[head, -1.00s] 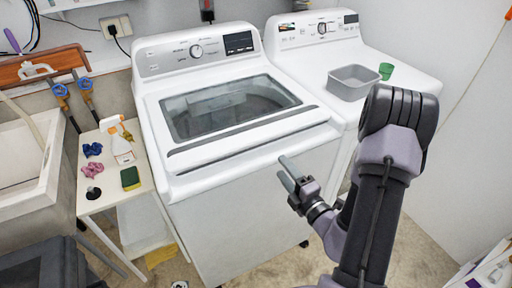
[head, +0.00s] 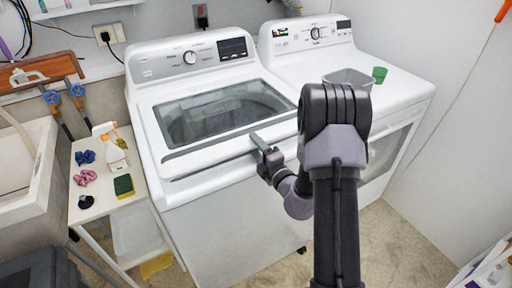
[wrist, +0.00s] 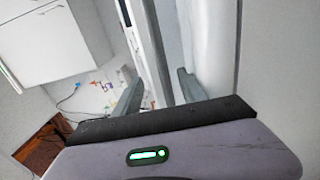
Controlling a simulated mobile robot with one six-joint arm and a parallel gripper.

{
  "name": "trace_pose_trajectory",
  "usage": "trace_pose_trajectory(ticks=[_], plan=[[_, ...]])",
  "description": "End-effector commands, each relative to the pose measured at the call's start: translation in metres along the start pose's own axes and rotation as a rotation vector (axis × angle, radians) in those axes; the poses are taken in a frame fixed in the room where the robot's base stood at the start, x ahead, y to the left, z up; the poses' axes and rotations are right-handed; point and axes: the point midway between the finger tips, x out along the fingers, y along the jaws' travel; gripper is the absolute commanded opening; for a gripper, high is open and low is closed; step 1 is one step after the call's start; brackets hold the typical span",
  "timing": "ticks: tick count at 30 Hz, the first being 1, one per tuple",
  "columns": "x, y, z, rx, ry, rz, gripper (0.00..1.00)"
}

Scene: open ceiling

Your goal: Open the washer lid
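The washer lid (head: 185,160) is a white frame around a dark glass window, on top of the white washer (head: 215,225). It lies down or nearly so; I cannot tell whether its front edge is slightly raised. My gripper (head: 258,141) is at the lid's front edge, right of its middle. In the wrist view my gripper (wrist: 158,92) has its two grey fingers apart. A long pale edge (wrist: 148,50), apparently the lid's, runs between them. I see no clear contact with either finger.
A second white machine (head: 400,95) stands at the right with a grey bin (head: 348,77) and a green cup (head: 379,74) on top. At the left a small table (head: 115,205) holds a spray bottle (head: 112,150), cloths and a sponge. Floor is free at the right front.

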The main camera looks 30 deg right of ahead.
Motion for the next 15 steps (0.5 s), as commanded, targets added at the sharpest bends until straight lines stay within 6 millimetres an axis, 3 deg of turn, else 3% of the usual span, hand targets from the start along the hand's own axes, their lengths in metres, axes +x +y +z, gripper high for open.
trace_pose_trajectory(ticks=[1, 7, 15], plan=[[-0.0001, 0.0, 0.0, 0.0, 0.0, 0.0, 0.38], [-0.0003, -0.0001, 0.0, 0.0, 0.0, 0.0, 0.0], [-0.0004, -0.0003, 0.0, 0.0, 0.0, 0.0, 0.0]])
